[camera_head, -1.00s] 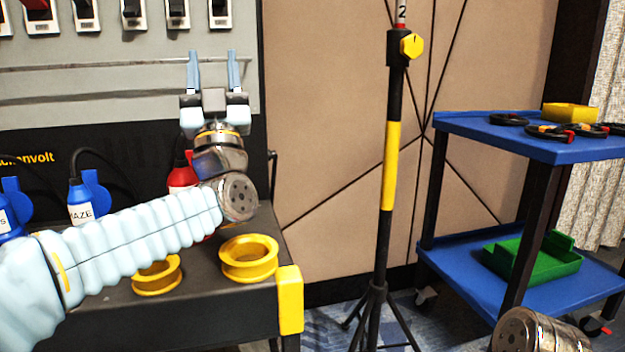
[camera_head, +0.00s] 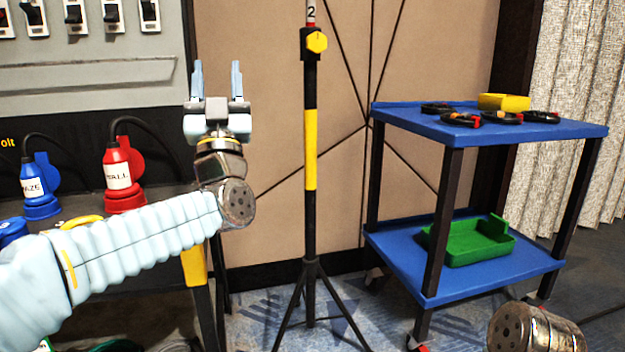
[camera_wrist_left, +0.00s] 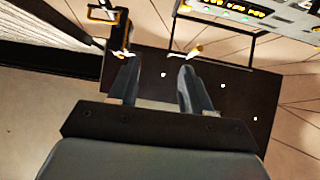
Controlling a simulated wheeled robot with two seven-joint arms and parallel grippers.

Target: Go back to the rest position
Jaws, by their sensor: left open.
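My left gripper (camera_head: 217,84) is open and empty in the head view, with its two light-blue fingers pointing up in front of the beige wall. Its fingers also show apart in the left wrist view (camera_wrist_left: 158,85), with nothing between them. My left arm comes in from the left, across the dark bench. Only a metallic part of my right arm shows at the bottom right of the head view; its gripper is out of frame.
A black-and-yellow tripod stand (camera_head: 310,150) is right of my left gripper. A blue cart (camera_head: 490,132) at the right holds a yellow bin (camera_head: 504,102), cables and a green tray (camera_head: 470,245). At left are a switch panel (camera_head: 90,60), a red connector (camera_head: 122,180) and a blue one (camera_head: 38,185).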

